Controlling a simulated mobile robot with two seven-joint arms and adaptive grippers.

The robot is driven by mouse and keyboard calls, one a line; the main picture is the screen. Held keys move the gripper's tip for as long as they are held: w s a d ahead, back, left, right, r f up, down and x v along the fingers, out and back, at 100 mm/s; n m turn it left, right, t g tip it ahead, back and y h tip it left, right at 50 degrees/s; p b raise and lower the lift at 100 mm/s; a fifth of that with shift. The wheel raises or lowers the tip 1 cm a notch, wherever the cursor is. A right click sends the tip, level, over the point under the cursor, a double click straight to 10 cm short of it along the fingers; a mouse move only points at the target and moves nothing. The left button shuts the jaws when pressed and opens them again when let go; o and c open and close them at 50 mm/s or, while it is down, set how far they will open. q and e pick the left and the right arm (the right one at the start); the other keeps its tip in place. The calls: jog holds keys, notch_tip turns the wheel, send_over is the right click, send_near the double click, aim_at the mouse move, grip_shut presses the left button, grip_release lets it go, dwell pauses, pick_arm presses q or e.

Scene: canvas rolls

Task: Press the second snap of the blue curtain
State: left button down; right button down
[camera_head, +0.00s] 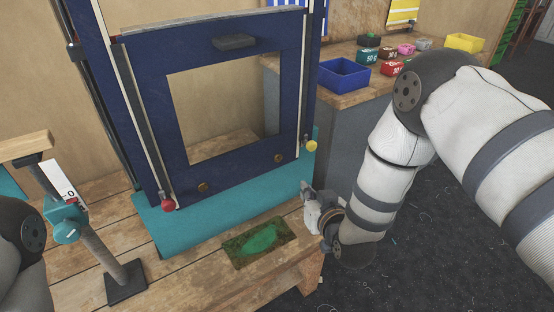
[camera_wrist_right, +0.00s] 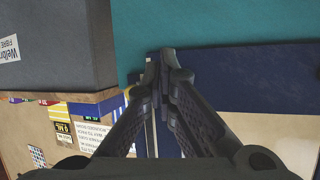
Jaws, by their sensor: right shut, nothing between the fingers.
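The dark blue curtain (camera_head: 232,165) hangs upright around a rectangular window, its lower edge against a teal cloth. Two round brass snaps sit along its lower band: the left snap (camera_head: 203,187) and the right snap (camera_head: 278,158). In the right wrist view the curtain (camera_wrist_right: 265,80) fills the right side; no snap shows clearly there. My right gripper (camera_head: 306,188) is low at the curtain's right, below the yellow knob and apart from both snaps. Its fingertips (camera_wrist_right: 165,60) are together and empty. My left arm shows at the left edge, but its gripper is out of view.
A red knob (camera_head: 169,205) and a yellow knob (camera_head: 311,145) end the side rails. The teal cloth (camera_head: 180,235) lies on the wooden bench. A green-stained mat (camera_head: 257,242) lies in front. A post stand (camera_head: 100,255) is at left; a blue bin (camera_head: 344,74) is on the counter.

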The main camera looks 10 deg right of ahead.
aim_at(278, 157)
pick_arm(q)
jog(key=shift+s, duration=0.1)
pick_arm(e)
jog(key=shift+w, duration=0.1)
